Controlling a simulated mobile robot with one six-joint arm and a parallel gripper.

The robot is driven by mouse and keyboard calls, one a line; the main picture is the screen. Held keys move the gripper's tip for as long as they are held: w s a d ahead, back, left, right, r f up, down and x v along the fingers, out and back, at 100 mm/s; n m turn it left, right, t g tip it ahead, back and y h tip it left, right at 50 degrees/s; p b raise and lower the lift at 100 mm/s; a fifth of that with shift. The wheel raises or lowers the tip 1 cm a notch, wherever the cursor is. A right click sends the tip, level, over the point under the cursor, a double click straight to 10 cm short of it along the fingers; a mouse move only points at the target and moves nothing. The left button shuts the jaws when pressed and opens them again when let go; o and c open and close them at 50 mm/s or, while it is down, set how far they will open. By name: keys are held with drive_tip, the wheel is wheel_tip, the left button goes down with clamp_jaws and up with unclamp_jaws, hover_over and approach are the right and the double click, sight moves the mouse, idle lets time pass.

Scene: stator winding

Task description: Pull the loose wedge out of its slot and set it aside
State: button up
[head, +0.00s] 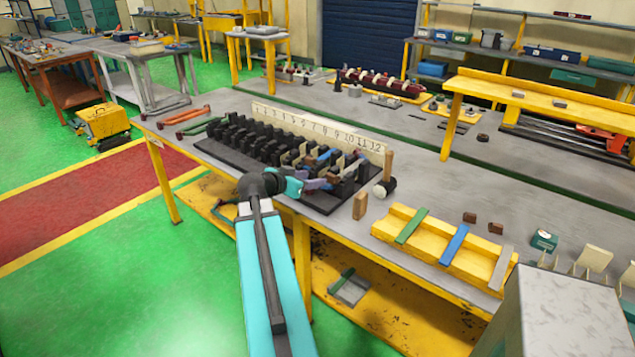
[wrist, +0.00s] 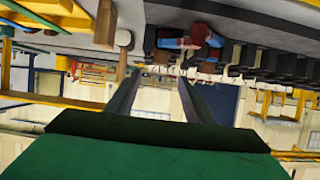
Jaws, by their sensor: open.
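The black slotted stator block (head: 245,140) stands on the bench in front of a white strip numbered to 12. Several brown wedges (head: 309,161) and blue and red pieces sit among its right-hand slots; I cannot tell which wedge is loose. My gripper (head: 318,184) is at the front right of the block, partly overlapping the slots in the head view. In the wrist view the two fingers (wrist: 160,82) stand apart with nothing between them. That view is upside down, with the slots and a blue and red piece (wrist: 182,43) beyond the fingertips to the upper right.
A yellow rack (head: 470,263) holds green, blue and grey strips. Small brown blocks (head: 495,228) lie behind it. The bench top (head: 430,185) behind the rack has free room.

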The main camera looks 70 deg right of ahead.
drive_tip(key=v, duration=0.3)
drive_tip(key=shift+b, duration=0.3)
idle(0.3)
